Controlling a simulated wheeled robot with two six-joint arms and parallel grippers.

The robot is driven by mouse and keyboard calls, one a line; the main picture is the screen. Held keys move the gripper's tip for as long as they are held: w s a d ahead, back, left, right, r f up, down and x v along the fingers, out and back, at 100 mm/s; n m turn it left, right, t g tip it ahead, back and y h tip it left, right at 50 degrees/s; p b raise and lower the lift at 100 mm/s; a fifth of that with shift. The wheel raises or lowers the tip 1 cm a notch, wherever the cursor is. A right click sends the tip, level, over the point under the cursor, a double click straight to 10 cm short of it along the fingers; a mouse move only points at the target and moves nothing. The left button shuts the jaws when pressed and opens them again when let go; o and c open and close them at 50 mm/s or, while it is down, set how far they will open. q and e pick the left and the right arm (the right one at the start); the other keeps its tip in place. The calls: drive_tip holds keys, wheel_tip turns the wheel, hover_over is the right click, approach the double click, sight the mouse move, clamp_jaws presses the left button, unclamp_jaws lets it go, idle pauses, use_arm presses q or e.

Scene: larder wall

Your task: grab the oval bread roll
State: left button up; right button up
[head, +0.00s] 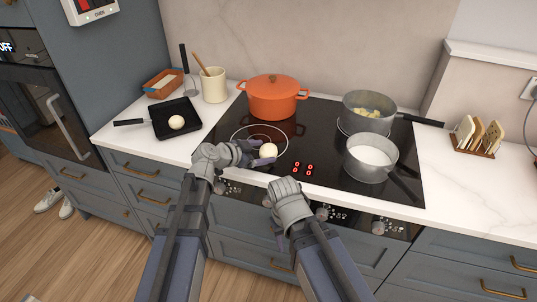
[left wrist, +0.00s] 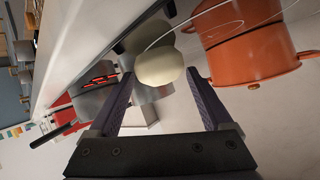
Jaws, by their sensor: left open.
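A pale, rounded, slightly oval roll (head: 268,150) lies on the black hob near its front edge. In the left wrist view the roll (left wrist: 160,64) is between and just beyond the fingertips, with gaps at its sides. My left gripper (head: 261,153) is open around the roll's near side, with a purple finger on either side. It is also open in the left wrist view (left wrist: 160,82). A second pale round piece (head: 176,122) lies in the black square pan (head: 190,106) at the left.
An orange lidded pot (head: 272,98) stands behind the roll. A grey pot with yellowish pieces (head: 368,113) and a saucepan of white contents (head: 370,158) stand right on the hob (head: 318,130). A utensil crock (head: 214,85) and a rack of boards (head: 476,136) flank it.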

use_arm(q)
drive_tip(key=shift+x, duration=1)
drive_tip(key=shift+a, duration=0.1)
drive_tip(key=c, duration=1)
